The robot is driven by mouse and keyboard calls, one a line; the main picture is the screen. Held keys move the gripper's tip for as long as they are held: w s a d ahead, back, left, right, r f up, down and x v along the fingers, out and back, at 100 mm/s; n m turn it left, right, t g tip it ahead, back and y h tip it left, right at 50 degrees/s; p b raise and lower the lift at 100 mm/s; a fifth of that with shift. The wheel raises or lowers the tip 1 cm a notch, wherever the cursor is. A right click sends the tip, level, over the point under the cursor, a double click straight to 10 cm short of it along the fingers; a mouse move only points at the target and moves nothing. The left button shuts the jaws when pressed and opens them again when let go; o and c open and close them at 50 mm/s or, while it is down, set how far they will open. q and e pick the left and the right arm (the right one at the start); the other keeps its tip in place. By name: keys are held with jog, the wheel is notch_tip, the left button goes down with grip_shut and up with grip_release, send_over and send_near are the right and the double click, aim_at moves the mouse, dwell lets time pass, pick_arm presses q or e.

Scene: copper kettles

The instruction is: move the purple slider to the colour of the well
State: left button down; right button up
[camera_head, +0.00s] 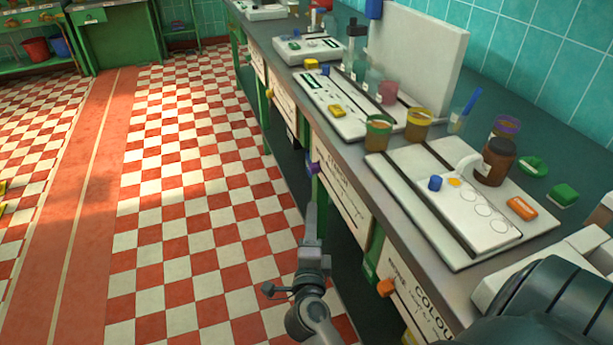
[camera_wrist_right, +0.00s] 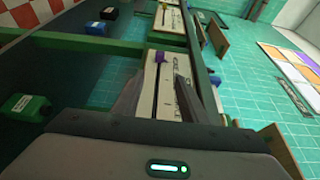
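The purple slider (camera_head: 313,168) sits on the slot of a white lettered panel (camera_head: 342,185) on the bench front. In the right wrist view the purple slider (camera_wrist_right: 160,57) is at the far end of the slot's visible part. My right gripper (camera_head: 312,225) is in front of the bench, below the slider. In the wrist view its two fingers (camera_wrist_right: 158,88) are apart with nothing between them, short of the slider. My left gripper is not in view.
An orange slider (camera_head: 386,288) is on another lettered panel (camera_head: 425,310) nearer me. A blue knob (camera_head: 435,183), brown jar (camera_head: 497,160), amber cups (camera_head: 419,124), and orange (camera_head: 522,208) and green (camera_head: 564,195) blocks stand on the bench. The chequered floor (camera_head: 190,220) beside it is clear.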

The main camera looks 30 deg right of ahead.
aim_at(314, 172)
jog(key=x, duration=1.7)
jog(key=shift+w+d+b, duration=0.1)
jog(key=shift+w+b, duration=0.05)
jog(key=shift+b, duration=0.25)
grip_shut()
